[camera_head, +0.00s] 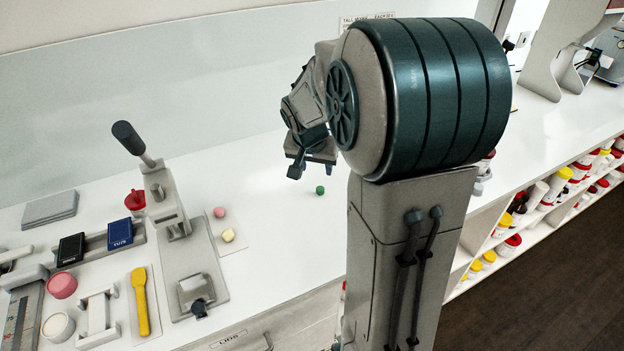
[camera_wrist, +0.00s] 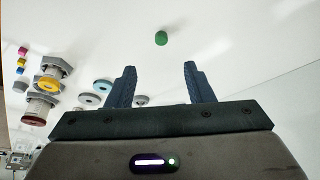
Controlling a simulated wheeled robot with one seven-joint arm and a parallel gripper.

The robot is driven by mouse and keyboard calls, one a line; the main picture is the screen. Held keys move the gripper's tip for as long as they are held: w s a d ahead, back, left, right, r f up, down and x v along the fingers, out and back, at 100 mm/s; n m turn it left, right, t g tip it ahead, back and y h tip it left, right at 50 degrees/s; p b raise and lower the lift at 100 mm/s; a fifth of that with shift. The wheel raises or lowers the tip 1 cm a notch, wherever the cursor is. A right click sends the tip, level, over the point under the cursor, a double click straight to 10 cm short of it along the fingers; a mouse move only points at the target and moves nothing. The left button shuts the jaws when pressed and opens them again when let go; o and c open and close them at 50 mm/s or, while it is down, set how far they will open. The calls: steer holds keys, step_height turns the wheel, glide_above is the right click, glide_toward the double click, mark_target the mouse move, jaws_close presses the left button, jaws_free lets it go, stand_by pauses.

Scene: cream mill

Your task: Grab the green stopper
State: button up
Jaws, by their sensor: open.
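The green stopper (camera_head: 320,190) is a small green piece standing alone on the white counter, in front of and to the right of my gripper in the head view. It also shows in the wrist view (camera_wrist: 161,38), beyond my fingertips and roughly between their lines. My gripper (camera_head: 311,168) is above the counter, apart from the stopper. In the wrist view my gripper (camera_wrist: 159,68) shows two dark fingers spread wide with nothing between them. My arm hides part of the counter to the right of the stopper in the head view.
A pink stopper (camera_head: 219,212) and a pale yellow one (camera_head: 228,235) lie beside a grey lever press (camera_head: 165,200). A yellow tool (camera_head: 141,300) lies at the front left. The wrist view shows several spools and rings at left. The counter around the green stopper is clear.

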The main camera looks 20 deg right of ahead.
glide_above(320, 189)
steer(key=s+a, duration=0.2)
step_height(320, 189, down, 8)
steer(key=shift+d+r, duration=0.1)
steer(key=shift+d, duration=0.05)
steer(key=shift+p+x, duration=0.8)
steer(key=shift+x, duration=1.9)
steer(key=shift+w+d+r, duration=0.1)
steer(key=shift+r, duration=0.05)
steer(key=shift+c, duration=0.2)
jaws_close()
